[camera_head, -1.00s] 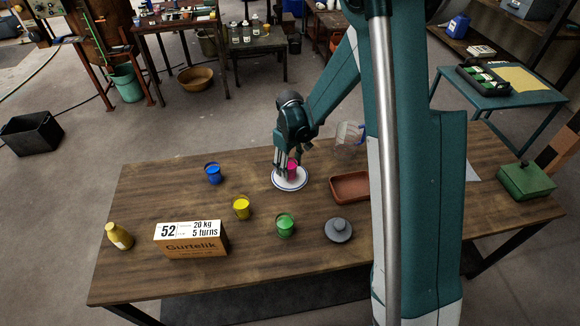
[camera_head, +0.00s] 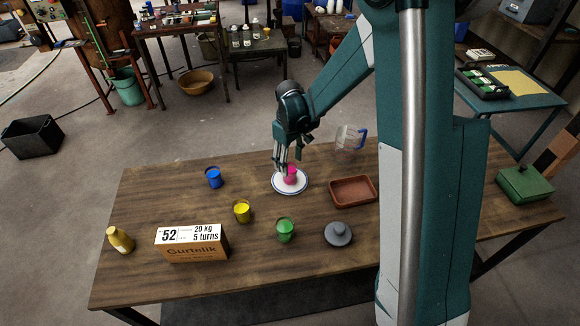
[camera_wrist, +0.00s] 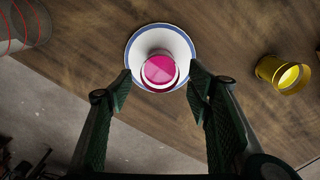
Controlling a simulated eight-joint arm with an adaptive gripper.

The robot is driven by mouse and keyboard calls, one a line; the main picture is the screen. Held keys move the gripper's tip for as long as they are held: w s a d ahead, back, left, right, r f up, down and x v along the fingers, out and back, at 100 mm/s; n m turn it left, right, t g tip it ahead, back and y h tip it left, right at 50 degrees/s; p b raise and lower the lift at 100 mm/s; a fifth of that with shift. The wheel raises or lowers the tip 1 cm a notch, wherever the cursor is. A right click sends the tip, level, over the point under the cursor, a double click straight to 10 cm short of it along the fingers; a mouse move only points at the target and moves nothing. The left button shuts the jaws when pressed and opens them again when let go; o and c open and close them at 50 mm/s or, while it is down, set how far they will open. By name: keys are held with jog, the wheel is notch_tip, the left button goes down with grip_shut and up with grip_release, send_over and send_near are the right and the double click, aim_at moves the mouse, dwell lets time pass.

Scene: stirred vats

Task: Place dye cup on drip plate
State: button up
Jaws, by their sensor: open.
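A cup with bright pink dye (camera_head: 291,174) stands upright on the white drip plate with a blue rim (camera_head: 277,187). My gripper (camera_head: 283,167) is open, just above and behind the cup in the head view. In the wrist view its two fingers (camera_wrist: 160,85) are spread to either side of the cup, with a gap between each finger and the cup.
Blue (camera_head: 214,178), yellow (camera_head: 242,211) and green (camera_head: 285,230) cups stand left of and in front of the plate. A reddish tray (camera_head: 353,205) and a clear jug (camera_head: 349,140) are to its right. A grey lidded thing (camera_head: 338,233), box (camera_head: 192,255) and bottle (camera_head: 120,240) stand nearer.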

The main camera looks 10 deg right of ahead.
aim_at(290, 168)
notch_tip(290, 168, up, 7)
jog(key=shift+p, duration=0.4)
dwell(0.6)
jog(key=s+d+r+m+t, duration=0.2)
jog(key=s+r, duration=0.5)
jog(key=r, duration=0.1)
jog(key=s+d+r+m+t, duration=0.1)
jog(key=s+d+r, duration=0.2)
jog(key=s+r, duration=0.5)
jog(key=s+d+r+m+t, duration=0.1)
jog(key=s+r+m+t, duration=0.1)
jog(key=s, duration=0.6)
jog(key=s+d+r+m+t, duration=0.1)
jog(key=s+d+m+t, duration=0.1)
jog(key=s, duration=0.6)
jog(key=shift+r, duration=0.35)
